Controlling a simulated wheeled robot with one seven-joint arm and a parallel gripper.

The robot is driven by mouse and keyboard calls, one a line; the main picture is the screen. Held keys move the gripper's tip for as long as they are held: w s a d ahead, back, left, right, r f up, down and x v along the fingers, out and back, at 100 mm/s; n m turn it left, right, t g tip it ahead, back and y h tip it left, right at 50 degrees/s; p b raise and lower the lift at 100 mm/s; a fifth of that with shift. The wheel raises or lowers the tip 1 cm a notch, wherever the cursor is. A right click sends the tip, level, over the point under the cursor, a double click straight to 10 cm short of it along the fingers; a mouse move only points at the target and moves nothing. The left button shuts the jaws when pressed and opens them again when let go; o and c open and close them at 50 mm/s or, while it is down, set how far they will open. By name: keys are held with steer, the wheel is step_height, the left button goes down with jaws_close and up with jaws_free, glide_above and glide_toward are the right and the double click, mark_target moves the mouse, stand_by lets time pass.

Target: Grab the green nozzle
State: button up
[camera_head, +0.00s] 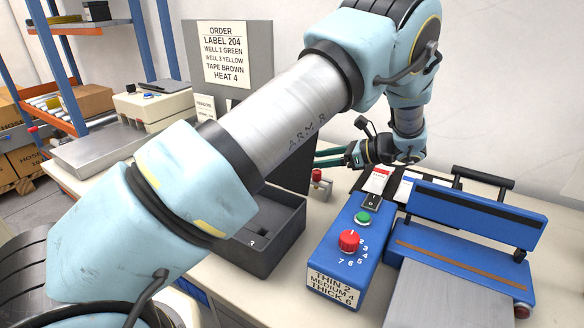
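I cannot make out a green nozzle in this view. My gripper (318,158) is small and far off, beyond my forearm, above the table and behind the blue control box. Its two thin teal fingers point left and look apart, with nothing visible between them. A dark grey bin (272,262) with a well marked 3 stands below my forearm, which hides much of it. The only green item I see clearly is a round button (362,217) on the blue control box (333,262).
A blue sealer-like machine (474,215) stands at the right. An order sign (226,56) rises behind my forearm. A small red-topped part (317,176) and label cards (377,180) lie near my gripper. Shelves with cardboard boxes (88,101) are at the left.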

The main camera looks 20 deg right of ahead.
steer(key=p+x, duration=0.3)
steer(key=x, duration=0.3)
steer(key=shift+w+a+f, duration=0.15)
steer(key=shift+w+f, duration=0.05)
jaws_close()
stand_by(0.4)
